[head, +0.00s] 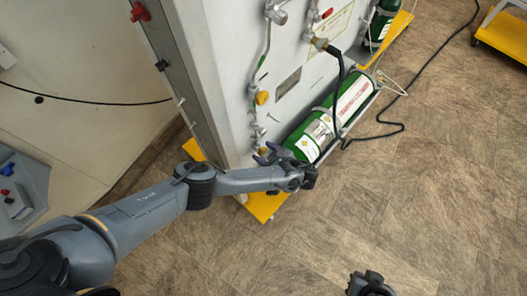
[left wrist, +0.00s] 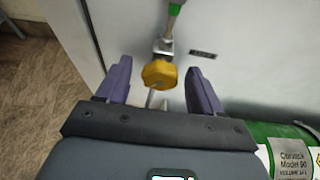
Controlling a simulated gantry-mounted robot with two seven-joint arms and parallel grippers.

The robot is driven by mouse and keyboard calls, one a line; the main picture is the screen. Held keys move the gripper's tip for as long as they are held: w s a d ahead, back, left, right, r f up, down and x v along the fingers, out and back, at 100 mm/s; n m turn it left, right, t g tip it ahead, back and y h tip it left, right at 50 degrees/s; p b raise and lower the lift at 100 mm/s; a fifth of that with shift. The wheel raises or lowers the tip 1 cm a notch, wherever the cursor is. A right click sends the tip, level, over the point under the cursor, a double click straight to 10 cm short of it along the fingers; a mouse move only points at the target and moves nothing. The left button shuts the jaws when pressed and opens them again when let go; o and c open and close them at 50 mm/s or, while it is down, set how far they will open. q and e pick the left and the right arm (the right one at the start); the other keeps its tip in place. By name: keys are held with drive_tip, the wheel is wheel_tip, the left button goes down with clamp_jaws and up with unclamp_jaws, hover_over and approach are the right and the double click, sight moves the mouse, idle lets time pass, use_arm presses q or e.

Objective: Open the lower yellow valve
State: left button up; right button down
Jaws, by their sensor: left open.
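The white panel carries a vertical metal line with an upper yellow valve (head: 261,98) and a lower yellow valve (head: 262,150), mostly hidden by my gripper in the head view. My left gripper (head: 268,154) is low at the panel, beside the green cylinder. In the left wrist view, a yellow valve knob (left wrist: 159,74), apparently the lower one, shows between the two open fingers of my left gripper (left wrist: 159,84). Gaps show on both sides of the knob. My right gripper (head: 370,284) is partly visible at the bottom edge; its jaws are unclear.
A green cylinder (head: 318,128) lies along the panel's base, close right of my left gripper; it also shows in the left wrist view (left wrist: 265,138). A black hose (head: 402,127) curves to the floor. A yellow base (head: 264,206) sticks out below.

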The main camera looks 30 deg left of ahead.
use_arm(q)
drive_tip(key=shift+a+f, duration=0.2)
drive_tip(key=shift+a, duration=0.2)
drive_tip(key=shift+w, duration=0.1)
drive_tip(key=c, duration=1)
drive_tip(key=shift+r+n+t+p, duration=0.2)
drive_tip(key=shift+n+t+p, duration=0.1)
drive_tip(key=shift+p, duration=0.2)
drive_tip(key=shift+f, duration=0.15)
drive_tip(key=o, duration=1)
